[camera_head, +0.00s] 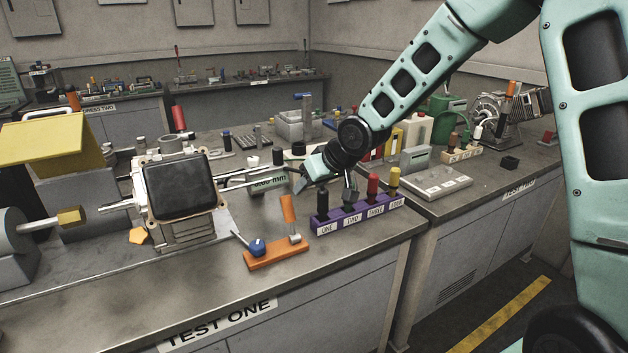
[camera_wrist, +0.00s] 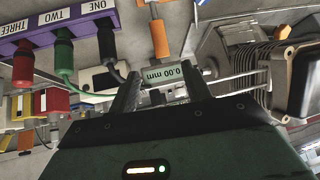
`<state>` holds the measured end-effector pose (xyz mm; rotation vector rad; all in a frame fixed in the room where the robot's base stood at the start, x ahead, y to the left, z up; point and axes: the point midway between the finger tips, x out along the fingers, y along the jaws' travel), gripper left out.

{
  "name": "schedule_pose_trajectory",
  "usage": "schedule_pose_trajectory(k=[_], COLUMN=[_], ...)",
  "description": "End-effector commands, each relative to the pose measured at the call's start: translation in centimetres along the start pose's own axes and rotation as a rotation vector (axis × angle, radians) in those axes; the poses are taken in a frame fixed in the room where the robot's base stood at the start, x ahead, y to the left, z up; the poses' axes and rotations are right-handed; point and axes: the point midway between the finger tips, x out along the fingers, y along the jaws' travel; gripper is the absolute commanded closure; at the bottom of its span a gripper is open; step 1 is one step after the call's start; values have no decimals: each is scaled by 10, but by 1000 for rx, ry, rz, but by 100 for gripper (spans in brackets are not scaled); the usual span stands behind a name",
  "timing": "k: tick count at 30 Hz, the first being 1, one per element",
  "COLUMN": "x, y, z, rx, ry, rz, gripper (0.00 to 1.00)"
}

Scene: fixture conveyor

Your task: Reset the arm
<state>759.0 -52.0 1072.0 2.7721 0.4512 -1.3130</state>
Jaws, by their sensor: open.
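My gripper (camera_head: 303,176) hangs above the TEST ONE bench, behind the purple block. In the wrist view its two fingers (camera_wrist: 161,78) are spread, with no object clearly held between them. The 0.00 mm display (camera_wrist: 170,74) shows past the fingertips; whether they touch it I cannot tell. My arm reaches in from the upper right, bent down at the wrist.
The purple block (camera_head: 357,217) holds black, green, red and yellow handled pieces close to my gripper. An orange stand (camera_head: 275,253) is in front. A dark-topped machine (camera_head: 180,187) stands left. The bench's front strip (camera_head: 130,300) is largely clear.

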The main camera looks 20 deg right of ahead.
Motion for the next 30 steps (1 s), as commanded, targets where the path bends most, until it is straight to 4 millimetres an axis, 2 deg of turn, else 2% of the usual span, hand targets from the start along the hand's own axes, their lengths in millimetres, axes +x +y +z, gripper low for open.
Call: schedule_pose_trajectory(k=[5,21,23,26,29,30], x=[-10,-11,-14,-26,-50,-62], y=[0,-3,-15,-50,-98,-117], z=[0,1,6,24,59,76], rx=[-1,-6,-20,-68,-136,-165], ry=[-1,-5,-25,-98,-208,-257], rz=[0,-1,-4,-12,-22,-27], gripper=[51,51,51,51,51,51])
